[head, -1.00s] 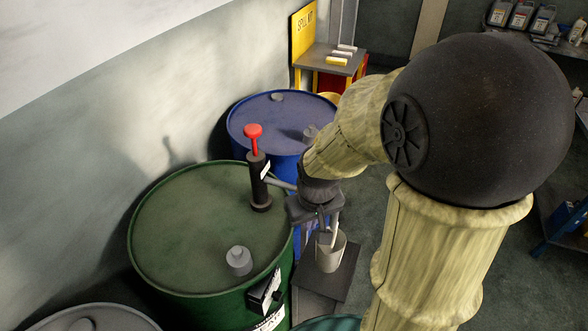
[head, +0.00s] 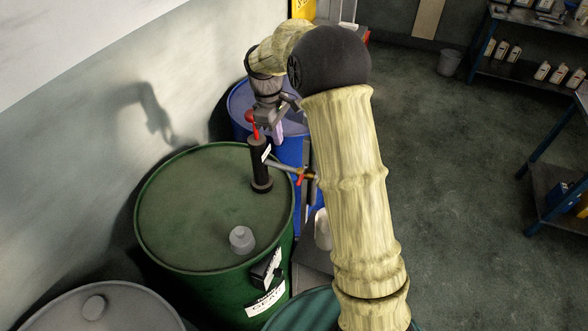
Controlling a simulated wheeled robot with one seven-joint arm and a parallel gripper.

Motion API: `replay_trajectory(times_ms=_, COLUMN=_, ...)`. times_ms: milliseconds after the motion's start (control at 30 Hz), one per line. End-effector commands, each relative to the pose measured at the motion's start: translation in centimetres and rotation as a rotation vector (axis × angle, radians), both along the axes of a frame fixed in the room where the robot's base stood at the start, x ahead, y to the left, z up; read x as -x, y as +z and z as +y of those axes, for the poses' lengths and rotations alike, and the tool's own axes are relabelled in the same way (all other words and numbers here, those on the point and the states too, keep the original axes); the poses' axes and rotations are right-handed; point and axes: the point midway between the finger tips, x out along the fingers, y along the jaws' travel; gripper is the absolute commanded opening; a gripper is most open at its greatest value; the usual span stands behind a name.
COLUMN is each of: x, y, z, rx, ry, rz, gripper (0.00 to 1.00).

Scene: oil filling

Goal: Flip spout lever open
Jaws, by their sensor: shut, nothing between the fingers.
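A black pump (head: 260,165) stands on the green drum (head: 185,220), with a red handle (head: 251,122) on top. Its grey spout (head: 280,166) reaches right over the drum's edge. A small red-orange lever (head: 300,177) sits near the spout's outer end. My gripper (head: 275,128) is shut and empty, above and behind the spout, close to the red handle in the picture. I cannot tell whether it touches the handle. A pale jug (head: 322,229) stands below the spout end, partly hidden by my arm.
A blue drum (head: 239,103) stands behind the green one, and a grey drum (head: 125,305) is at the lower left. The wall is close on the left. Shelves (head: 530,75) stand at the right, with open floor (head: 450,200) before them.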

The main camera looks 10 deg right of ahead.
Motion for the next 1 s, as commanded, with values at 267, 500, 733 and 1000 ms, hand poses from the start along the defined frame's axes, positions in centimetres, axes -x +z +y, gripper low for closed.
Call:
replay_trajectory(times_ms=267, x=0.0, y=0.0, z=0.0, rx=0.0, ry=-0.002, rz=-0.002, gripper=0.0)
replay_trajectory(times_ms=500, x=0.2, y=-1.5, z=-0.2, rx=0.0, ry=-0.003, rz=0.001, gripper=0.0)
replay_trajectory(times_ms=733, x=0.6, y=-5.2, z=-0.6, rx=0.0, ry=-0.003, rz=0.003, gripper=0.0)
replay_trajectory(times_ms=1000, x=0.9, y=-9.9, z=-1.1, rx=0.001, ry=-0.003, rz=0.002, gripper=0.0)
